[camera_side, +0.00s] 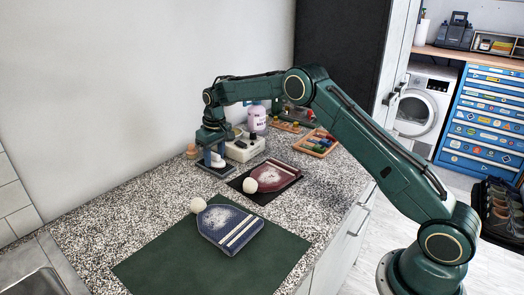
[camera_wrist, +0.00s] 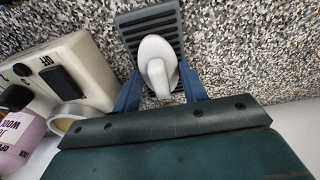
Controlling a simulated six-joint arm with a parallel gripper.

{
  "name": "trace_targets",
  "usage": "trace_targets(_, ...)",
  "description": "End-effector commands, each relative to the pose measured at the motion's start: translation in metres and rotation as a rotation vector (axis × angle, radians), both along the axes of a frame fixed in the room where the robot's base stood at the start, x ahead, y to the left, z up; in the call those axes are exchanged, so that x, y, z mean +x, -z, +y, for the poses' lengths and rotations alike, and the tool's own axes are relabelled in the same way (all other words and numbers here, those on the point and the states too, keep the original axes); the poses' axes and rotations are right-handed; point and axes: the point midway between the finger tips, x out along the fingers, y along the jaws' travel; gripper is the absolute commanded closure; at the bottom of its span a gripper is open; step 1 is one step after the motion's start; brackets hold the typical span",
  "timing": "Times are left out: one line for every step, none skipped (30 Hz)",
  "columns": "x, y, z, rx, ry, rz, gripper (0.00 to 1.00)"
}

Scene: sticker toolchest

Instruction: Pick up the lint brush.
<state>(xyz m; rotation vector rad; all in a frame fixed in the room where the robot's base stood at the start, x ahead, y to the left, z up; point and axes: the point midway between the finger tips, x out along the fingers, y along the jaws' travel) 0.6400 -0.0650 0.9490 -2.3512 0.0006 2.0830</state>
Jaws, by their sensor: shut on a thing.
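The white object I take for the lint brush (camera_wrist: 156,53) has a rounded oval head and a narrow raised grip. It also shows below my gripper in the side view (camera_side: 217,161). My gripper (camera_wrist: 159,76) has its blue fingers shut on its two sides. A dark grey ribbed tray (camera_wrist: 139,18) lies directly beneath it; I cannot tell whether the brush still touches the tray. The gripper also shows at the back of the counter in the side view (camera_side: 212,151), pointing down. The brush's underside is hidden.
A cream box with a black switch (camera_side: 245,147) stands close beside the gripper, with a purple-white bottle (camera_side: 257,119) behind. A red paddle-shaped thing (camera_side: 270,177) and a blue one (camera_side: 228,226) lie on mats in front. The speckled counter's left side is clear.

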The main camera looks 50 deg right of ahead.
Motion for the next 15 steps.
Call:
trace_targets(0.000, -0.001, 0.000, 0.000, 0.000, -0.001, 0.81)
trace_targets(0.000, -0.001, 0.000, 0.000, 0.000, -0.001, 0.81)
trace_targets(0.000, -0.002, 0.000, 0.000, 0.000, -0.001, 0.81)
trace_targets(0.000, -0.003, 0.000, 0.000, 0.000, -0.002, 0.81)
trace_targets(0.000, -0.005, 0.000, 0.000, 0.000, -0.002, 0.81)
trace_targets(0.001, -0.007, 0.000, 0.000, 0.000, -0.003, 0.81)
trace_targets(0.001, -0.009, 0.000, 0.000, 0.000, -0.003, 0.81)
trace_targets(0.001, -0.012, 0.000, 0.000, 0.000, -0.003, 0.81)
trace_targets(0.001, -0.016, 0.000, 0.000, 0.000, -0.004, 0.81)
trace_targets(0.001, -0.019, 0.000, 0.000, 0.000, -0.004, 0.81)
trace_targets(0.001, -0.023, 0.000, 0.000, 0.000, -0.005, 0.81)
trace_targets(0.001, -0.028, 0.000, 0.000, 0.000, -0.004, 0.81)
trace_targets(0.001, -0.032, 0.000, 0.000, 0.000, -0.003, 0.81)
trace_targets(0.001, -0.036, 0.000, 0.000, 0.000, -0.004, 0.81)
trace_targets(0.001, -0.043, 0.000, 0.000, -0.001, -0.004, 0.81)
